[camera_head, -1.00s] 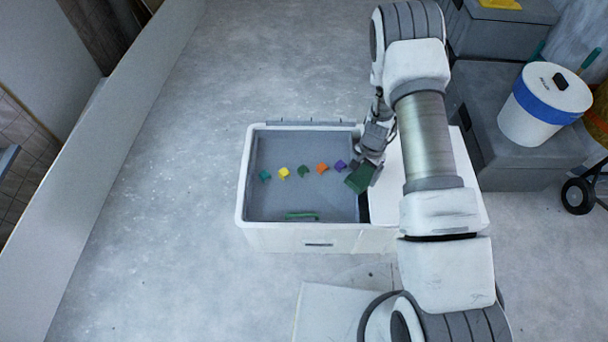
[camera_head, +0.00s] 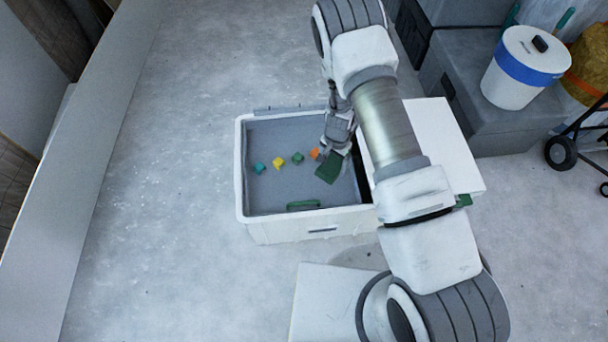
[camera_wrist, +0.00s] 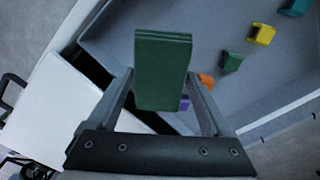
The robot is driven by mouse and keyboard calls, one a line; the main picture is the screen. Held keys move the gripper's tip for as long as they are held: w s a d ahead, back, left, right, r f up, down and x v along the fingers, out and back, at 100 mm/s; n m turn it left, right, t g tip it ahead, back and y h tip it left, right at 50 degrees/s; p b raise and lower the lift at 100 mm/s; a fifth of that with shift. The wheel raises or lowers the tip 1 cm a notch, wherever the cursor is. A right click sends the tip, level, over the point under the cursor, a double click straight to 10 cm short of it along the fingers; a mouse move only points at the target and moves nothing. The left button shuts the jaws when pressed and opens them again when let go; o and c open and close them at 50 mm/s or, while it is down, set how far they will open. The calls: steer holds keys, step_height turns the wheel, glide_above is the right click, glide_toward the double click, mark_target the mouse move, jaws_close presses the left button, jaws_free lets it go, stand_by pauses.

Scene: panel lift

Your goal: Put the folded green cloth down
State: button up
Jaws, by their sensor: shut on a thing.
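My gripper (camera_head: 334,154) is shut on the folded green cloth (camera_head: 329,168), over the right part of the open white box (camera_head: 290,229). In the wrist view the cloth (camera_wrist: 162,65) stands out as a dark green folded block between the two fingers. The box's grey floor (camera_head: 270,190) lies below it. I cannot tell whether the cloth touches anything beneath it.
Small teal (camera_head: 260,168), yellow (camera_head: 278,162), green (camera_head: 297,158) and orange (camera_head: 315,153) pieces lie in a row inside the box. A purple piece (camera_wrist: 184,103) shows in the wrist view. A green strip (camera_head: 303,204) lies near the front wall. A white panel (camera_head: 440,135) is at the right.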

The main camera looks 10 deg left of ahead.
steer(key=b, duration=0.2)
glide_above(306, 185)
step_height(306, 185, down, 5)
steer(key=shift+w+f, duration=0.1)
steer(key=shift+f+b, duration=1)
steer(key=shift+f, duration=0.85)
steer(key=shift+f, duration=0.2)
steer(key=o, duration=1.1)
steer(key=shift+r, duration=0.1)
step_height(306, 185, up, 12)
steer(key=p, duration=0.5)
steer(key=shift+r, duration=0.15)
